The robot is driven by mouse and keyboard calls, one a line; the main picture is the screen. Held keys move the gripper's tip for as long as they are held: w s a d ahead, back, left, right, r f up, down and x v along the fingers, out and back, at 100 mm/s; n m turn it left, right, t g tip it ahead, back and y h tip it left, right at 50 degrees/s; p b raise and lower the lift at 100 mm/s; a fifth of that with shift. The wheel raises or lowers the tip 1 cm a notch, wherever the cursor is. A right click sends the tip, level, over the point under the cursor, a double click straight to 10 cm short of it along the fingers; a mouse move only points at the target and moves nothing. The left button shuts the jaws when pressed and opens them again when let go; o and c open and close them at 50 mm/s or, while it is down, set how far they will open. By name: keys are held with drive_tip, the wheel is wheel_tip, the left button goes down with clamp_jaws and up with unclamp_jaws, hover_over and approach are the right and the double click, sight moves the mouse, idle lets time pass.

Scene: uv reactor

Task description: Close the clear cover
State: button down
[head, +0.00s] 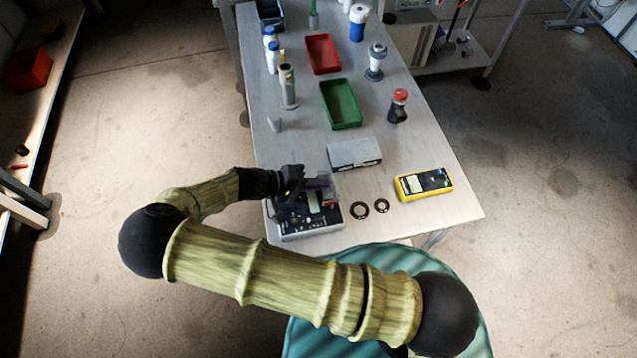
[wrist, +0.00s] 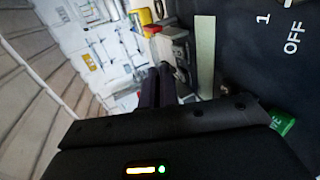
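The UV reactor box (head: 312,232), grey with a black top panel, sits at the table's near left edge. A clear cover (head: 331,190) seems to stand raised at the box's back right; it is small and hard to make out. My gripper (head: 318,184) is above the back of the box, next to the cover, and its fingers point right. In the wrist view my two dark fingers (wrist: 158,86) lie close together with nothing seen between them. The black panel (wrist: 275,55) with "1" and "OFF" marks fills the upper right there. Contact with the cover cannot be told.
A grey case (head: 354,153) stands just behind the box. A green tray (head: 341,104), a red tray (head: 323,54) and several bottles stand farther back.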

drive_tip(key=c, duration=1.6)
unclamp_jaws()
drive_tip(key=shift+c, duration=0.2)
drive_tip(key=b+v, duration=0.4)
drive_tip(key=v, duration=1.3)
drive_tip(key=shift+a+b, duration=0.25)
drive_tip(key=shift+b, duration=0.1)
drive_tip(key=shift+s+d, duration=0.1)
